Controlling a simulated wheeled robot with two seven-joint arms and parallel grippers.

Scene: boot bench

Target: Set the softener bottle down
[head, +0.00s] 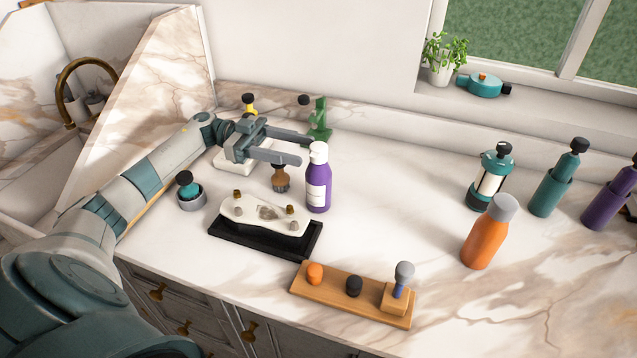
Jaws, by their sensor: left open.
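A purple bottle (318,190) with a white cap and a pale label stands upright on the marble counter (400,190). It looks like the softener bottle, but its label is too small to read. My left gripper (305,149) reaches in from the left, with its two fingers spread at the height of the bottle's cap. The fingertips are close to the cap; I cannot tell whether they touch it. My right gripper is out of view.
A black tray (262,246) with a white piece sits in front of the bottle. A wooden board (335,298) with several knobs lies nearer the edge. An orange bottle (485,238) and teal canister (491,180) stand right. Counter between is clear.

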